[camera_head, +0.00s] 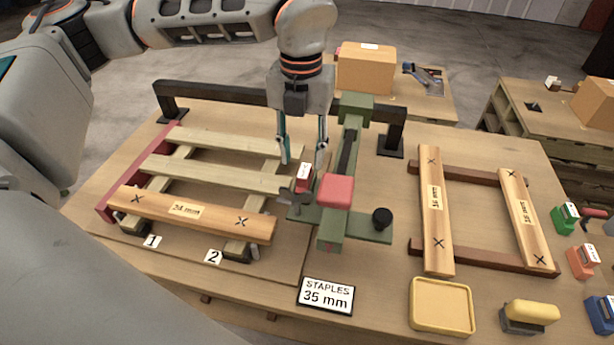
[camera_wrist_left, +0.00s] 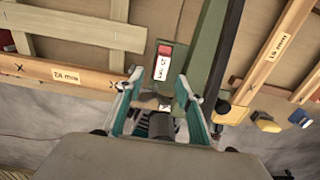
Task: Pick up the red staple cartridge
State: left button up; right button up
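A small red cartridge (camera_head: 304,184) with a white label sits beside the green tool's rail, at the right end of the wooden slats. It also shows in the left wrist view (camera_wrist_left: 166,50), just beyond the fingertips. My left gripper (camera_head: 303,160) points down over it with its two fingers spread and nothing between them. In the left wrist view my left gripper (camera_wrist_left: 161,78) is open, its fingers either side of the line to the cartridge. Whether a finger touches the cartridge cannot be told. My right gripper is not in view.
The green tool (camera_head: 356,222) with a red block (camera_head: 336,191) stands close right of the cartridge. A marked board (camera_head: 190,213) lies at left. A dark bar (camera_head: 225,93) runs behind. A yellow tray (camera_head: 441,305) and an orange-red cartridge (camera_head: 581,262) are at right.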

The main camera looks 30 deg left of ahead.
aim_at(304, 171)
pick_arm(q)
jog(key=f, duration=0.5)
jog(key=shift+w+f, duration=0.3)
grip_shut()
